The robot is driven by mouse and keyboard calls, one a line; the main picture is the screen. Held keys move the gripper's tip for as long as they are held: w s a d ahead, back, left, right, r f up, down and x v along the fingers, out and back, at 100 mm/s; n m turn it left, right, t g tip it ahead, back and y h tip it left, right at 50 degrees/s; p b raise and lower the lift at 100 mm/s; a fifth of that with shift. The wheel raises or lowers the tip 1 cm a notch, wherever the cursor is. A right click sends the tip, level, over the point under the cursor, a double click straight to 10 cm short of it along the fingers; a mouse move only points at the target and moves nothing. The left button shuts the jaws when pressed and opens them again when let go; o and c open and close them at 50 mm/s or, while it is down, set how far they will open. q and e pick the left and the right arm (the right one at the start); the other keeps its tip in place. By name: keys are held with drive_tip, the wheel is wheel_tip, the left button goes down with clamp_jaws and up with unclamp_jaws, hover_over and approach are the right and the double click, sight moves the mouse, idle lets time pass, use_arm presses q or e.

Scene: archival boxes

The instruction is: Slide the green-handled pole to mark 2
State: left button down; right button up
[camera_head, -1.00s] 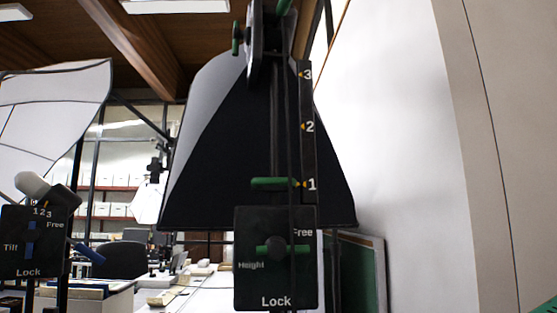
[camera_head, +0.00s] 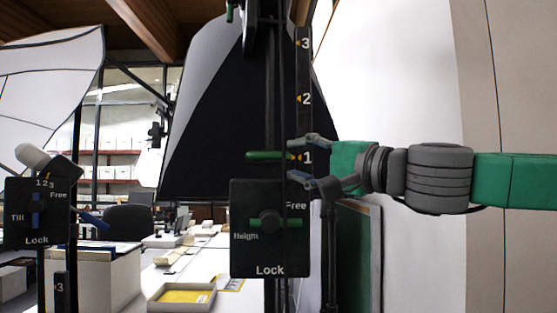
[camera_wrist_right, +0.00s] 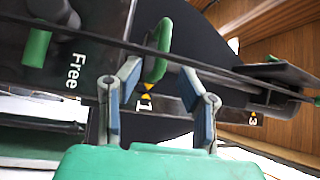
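The green handle (camera_head: 270,156) of the pole sticks out sideways level with mark 1 on the black scale strip (camera_head: 303,75). Mark 2 (camera_head: 306,99) and mark 3 are above it. My right gripper (camera_head: 297,160) comes in from the right, open, with its fingertips above and below the handle's right end. In the right wrist view, the handle (camera_wrist_right: 158,50) lies just ahead of and between the two parted fingertips (camera_wrist_right: 158,68), with mark 1 behind them. Whether the fingers touch it cannot be told. My left gripper is not in view.
Below the handle is a black Height panel (camera_head: 270,258) marked Free and Lock, with a horizontal green lever (camera_head: 262,223). At left stands a Tilt panel (camera_head: 22,213) with a blue lever. A black softbox (camera_head: 215,130) is behind the pole. A wall is at right.

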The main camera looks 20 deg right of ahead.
sight(282, 158)
drive_tip(key=x, duration=0.4)
drive_tip(key=shift+w+a, duration=0.15)
drive_tip(key=shift+a, duration=0.15)
drive_tip(key=shift+w+a, duration=0.1)
drive_tip(key=shift+w, duration=0.3)
drive_tip(key=shift+d, duration=0.4)
drive_tip(key=shift+a, duration=0.2)
clamp_jaws()
